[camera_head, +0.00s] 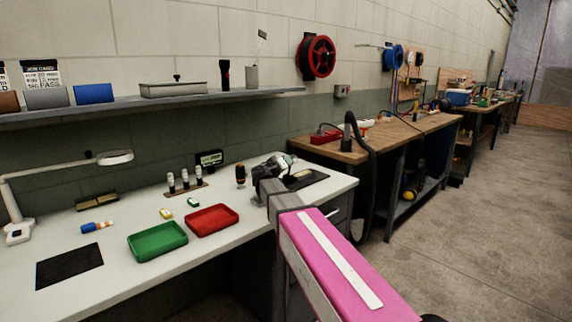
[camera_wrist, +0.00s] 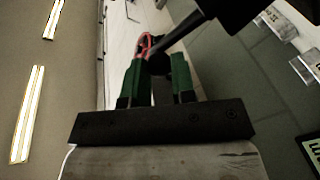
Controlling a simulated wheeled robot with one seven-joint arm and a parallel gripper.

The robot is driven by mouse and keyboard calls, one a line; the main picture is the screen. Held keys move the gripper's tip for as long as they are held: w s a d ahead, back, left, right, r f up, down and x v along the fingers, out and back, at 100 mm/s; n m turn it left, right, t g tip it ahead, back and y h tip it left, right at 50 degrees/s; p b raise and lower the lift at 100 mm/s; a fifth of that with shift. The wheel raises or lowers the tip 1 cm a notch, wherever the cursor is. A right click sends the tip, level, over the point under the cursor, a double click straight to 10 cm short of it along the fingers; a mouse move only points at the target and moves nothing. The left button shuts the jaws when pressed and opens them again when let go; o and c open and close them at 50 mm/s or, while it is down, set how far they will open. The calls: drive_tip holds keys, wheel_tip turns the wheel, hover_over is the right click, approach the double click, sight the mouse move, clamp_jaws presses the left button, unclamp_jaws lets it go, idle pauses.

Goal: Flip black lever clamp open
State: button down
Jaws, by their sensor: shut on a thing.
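My gripper (camera_wrist: 157,80) shows in the wrist view with two green fingers. A dark part sits between the fingertips, and the fingers are closed on it. It appears joined to a black lever (camera_wrist: 192,27) that slants up to the right into a larger black body. A red loop (camera_wrist: 145,43) shows at the left fingertip, partly hidden. In the head view my gripper (camera_head: 283,163) is at the right end of the white bench, over a grey and dark device. My arm hides much of this device, so I cannot tell the clamp's exact position.
The white bench (camera_head: 75,250) holds a green tray (camera_head: 157,254), a red tray (camera_head: 212,231), a black mat (camera_head: 69,266) and a dark upright tool (camera_head: 240,174) left of my gripper. A wooden bench (camera_head: 385,139) stands behind to the right. The floor (camera_head: 480,220) at right is clear.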

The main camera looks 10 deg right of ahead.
drive_tip(key=shift+s+d+f, duration=0.1)
drive_tip(key=shift+s+f, duration=0.05)
drive_tip(key=shift+f, duration=0.05)
drive_tip(key=c, duration=0.9)
unclamp_jaws()
drive_tip(key=shift+r, duration=0.1)
drive_tip(key=shift+c, duration=0.2)
drive_tip(key=v, duration=1)
drive_tip(key=shift+s+a, duration=0.2)
drive_tip(key=shift+a, duration=0.15)
